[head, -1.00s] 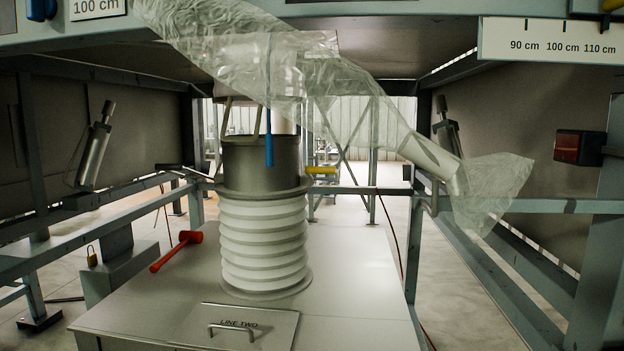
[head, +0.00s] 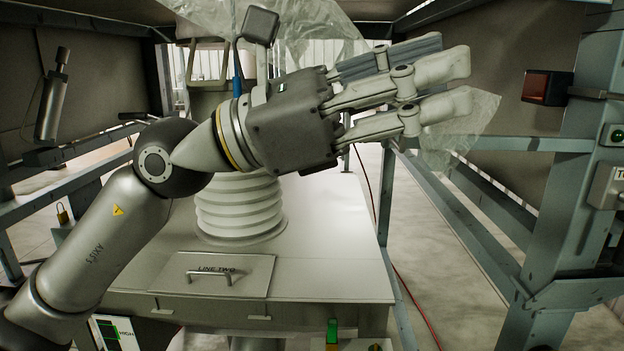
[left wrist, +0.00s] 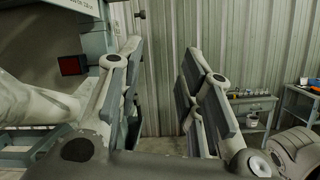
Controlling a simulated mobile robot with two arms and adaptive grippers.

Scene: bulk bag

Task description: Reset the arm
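My left arm comes in from the lower left, and its left gripper (head: 467,85) points right, in front of the white bellows spout (head: 240,210). Its fingers look apart. In the left wrist view, the left gripper (left wrist: 160,62) is open, with a wide empty gap and wall panels behind it. Clear crumpled plastic film (head: 330,25) hangs behind the gripper, and part of it shows beyond the fingertips. I cannot tell whether it touches the gripper. Pale, shiny material (left wrist: 30,100) lies left of the fingers in the wrist view. My right gripper is not in view.
A table with a LINE TWO hatch (head: 215,278) stands below the arm. Frame posts (head: 565,160) and a red lamp (head: 546,88) stand on the right. A padlock (head: 62,213) hangs at left. A workbench (left wrist: 250,105) stands beyond the gripper.

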